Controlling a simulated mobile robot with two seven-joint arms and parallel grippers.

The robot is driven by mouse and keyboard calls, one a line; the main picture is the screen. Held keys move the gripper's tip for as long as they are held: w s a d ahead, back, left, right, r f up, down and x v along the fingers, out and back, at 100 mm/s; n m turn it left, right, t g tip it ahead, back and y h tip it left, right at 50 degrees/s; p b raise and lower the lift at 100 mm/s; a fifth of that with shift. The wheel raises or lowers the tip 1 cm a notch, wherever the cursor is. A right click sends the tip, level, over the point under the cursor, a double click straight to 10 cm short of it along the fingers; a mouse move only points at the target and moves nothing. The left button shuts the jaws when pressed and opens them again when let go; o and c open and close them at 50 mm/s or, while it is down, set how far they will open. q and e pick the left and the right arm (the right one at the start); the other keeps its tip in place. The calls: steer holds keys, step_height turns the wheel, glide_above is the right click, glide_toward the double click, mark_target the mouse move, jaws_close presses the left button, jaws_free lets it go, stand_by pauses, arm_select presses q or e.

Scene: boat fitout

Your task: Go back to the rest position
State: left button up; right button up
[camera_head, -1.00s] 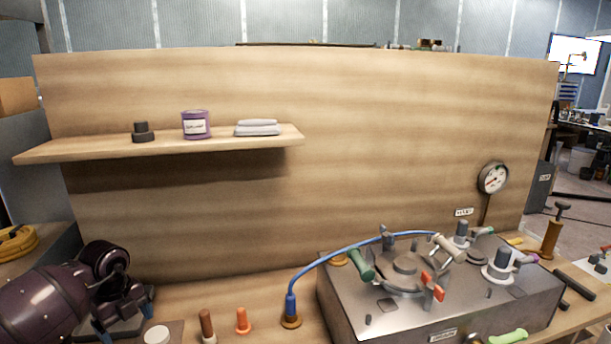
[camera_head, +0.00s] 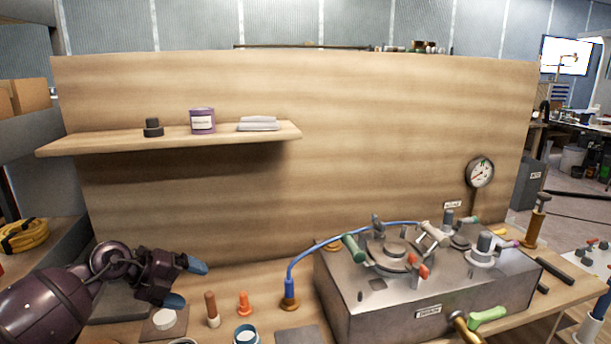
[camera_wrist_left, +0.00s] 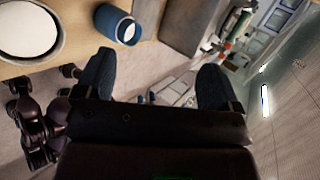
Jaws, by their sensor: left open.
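My left gripper (camera_head: 186,283) shows at the lower left in the head view, over the left end of the bench, with its blue-tipped fingers apart and nothing between them. The left wrist view also shows the two fingers (camera_wrist_left: 158,85) spread wide and empty, with floor and distant equipment beyond. My right gripper does not show in the head view.
A metal box with valves (camera_head: 400,295) stands on the bench at the right. A blue hose (camera_head: 330,245), a brown-handled tool (camera_head: 211,308) and an orange peg (camera_head: 244,303) are nearby. A wooden shelf (camera_head: 100,147) carries a purple tin (camera_head: 202,121).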

arm_select(q)
steer(key=s+d+r+n+t+h, duration=0.3)
steer(key=d+r+n+t+h, duration=0.25)
steer(key=t, duration=0.25)
steer(key=s+a+f+n+t+y+p, duration=0.1)
steer(key=s+a+f+n+t+y, duration=0.15)
steer(key=s+f+n+y, duration=0.4)
steer(key=s+a+f+n+t+y, duration=0.1)
steer(key=s+a+f+n+y, duration=0.3)
steer(key=f+n, duration=0.5)
steer(key=s+f+n+g+y, duration=0.2)
steer(key=s+f+n, duration=0.2)
steer(key=s, duration=0.7)
steer(key=s+a+f+n+g+y+p, duration=0.1)
steer(key=s+f+n+g, duration=0.2)
steer(key=s+f, duration=0.4)
steer(key=s+n, duration=0.1)
steer(key=s, duration=0.4)
steer(key=shift+f+g+y, duration=0.35)
steer(key=shift+y, duration=0.05)
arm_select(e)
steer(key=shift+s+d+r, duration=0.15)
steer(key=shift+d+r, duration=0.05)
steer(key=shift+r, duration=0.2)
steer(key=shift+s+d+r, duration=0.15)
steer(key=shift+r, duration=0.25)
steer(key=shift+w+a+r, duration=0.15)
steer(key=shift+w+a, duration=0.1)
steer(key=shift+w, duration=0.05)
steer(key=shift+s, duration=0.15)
